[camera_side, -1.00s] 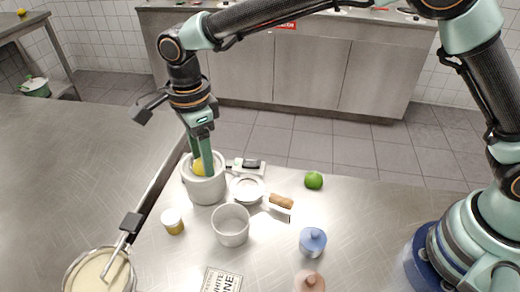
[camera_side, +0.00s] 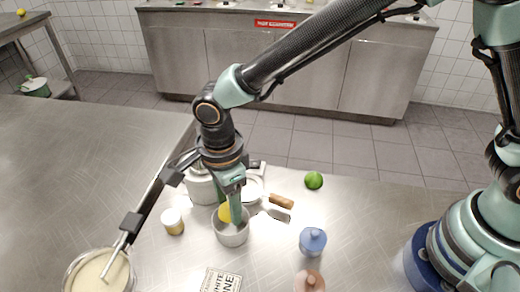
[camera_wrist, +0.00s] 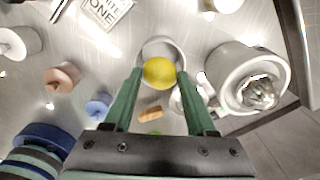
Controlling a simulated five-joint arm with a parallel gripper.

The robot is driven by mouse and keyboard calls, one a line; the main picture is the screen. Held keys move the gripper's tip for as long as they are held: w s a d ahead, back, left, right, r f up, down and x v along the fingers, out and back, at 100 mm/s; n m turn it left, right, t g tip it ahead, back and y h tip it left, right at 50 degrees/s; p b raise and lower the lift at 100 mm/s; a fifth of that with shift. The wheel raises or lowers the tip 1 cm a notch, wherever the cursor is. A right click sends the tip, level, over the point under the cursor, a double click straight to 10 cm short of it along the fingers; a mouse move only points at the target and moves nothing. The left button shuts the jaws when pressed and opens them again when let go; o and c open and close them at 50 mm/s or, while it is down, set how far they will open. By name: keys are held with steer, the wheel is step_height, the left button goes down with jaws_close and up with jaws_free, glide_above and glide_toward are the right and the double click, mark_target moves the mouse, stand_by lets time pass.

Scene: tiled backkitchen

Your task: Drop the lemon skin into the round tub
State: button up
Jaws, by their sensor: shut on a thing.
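The lemon skin (camera_side: 224,213) is a yellow rounded piece. My gripper (camera_side: 233,212) is shut on it at the mouth of the small round grey tub (camera_side: 231,237). In the wrist view the yellow piece (camera_wrist: 159,72) sits between the fingertips (camera_wrist: 160,78). The tub's pale rim (camera_wrist: 162,42) shows behind it, partly covered. I cannot tell how far the skin is below the rim. The fingers hide part of the tub in the side view.
A larger grey pot (camera_side: 200,190) stands just behind; in the wrist view the pot (camera_wrist: 225,75) holds something shiny. A sign (camera_side: 221,281) is in front.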

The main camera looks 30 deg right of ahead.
steer(key=o, duration=1.3)
steer(key=shift+r, duration=1.95)
steer(key=w+d+r+n+t+y, duration=0.1)
steer(key=d+r+n, duration=0.35)
steer(key=d, duration=0.35)
steer(key=w+d+r+n+t, duration=0.2)
steer(key=d+r+n, duration=0.2)
steer(key=d+r, duration=0.3)
steer(key=s+d+n+t, duration=0.1)
steer(key=s+d+n, duration=0.1)
steer(key=d, duration=0.3)
steer(key=s+d+r+n, duration=0.1)
steer(key=s+d+n, duration=0.1)
steer(key=d+n, duration=0.2)
steer(key=s+d+n+t+h, duration=0.1)
steer(key=s+d+n, duration=0.1)
steer(key=d, duration=0.4)
steer(key=shift+s+d+r+n+t, duration=0.2)
steer(key=shift+r+n+t, duration=0.15)
steer(key=shift+n, duration=0.4)
